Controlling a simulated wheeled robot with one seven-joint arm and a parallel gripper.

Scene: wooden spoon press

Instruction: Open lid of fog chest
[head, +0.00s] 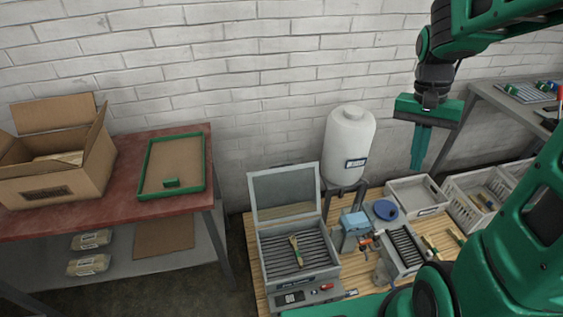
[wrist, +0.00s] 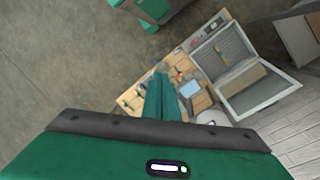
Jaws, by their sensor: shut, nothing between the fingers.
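The fog chest, a grey box (head: 298,262) with a dark slatted inside, stands on the wooden bench. Its framed lid (head: 284,192) stands raised at the back, so the chest is open.
A white tank (head: 349,146) stands behind the bench, right of the lid. A blue-grey device (head: 353,226), a grey bin (head: 416,194) and a white crate (head: 473,205) crowd the bench to the right. A red table (head: 110,212) with a cardboard box (head: 55,175) stands left.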

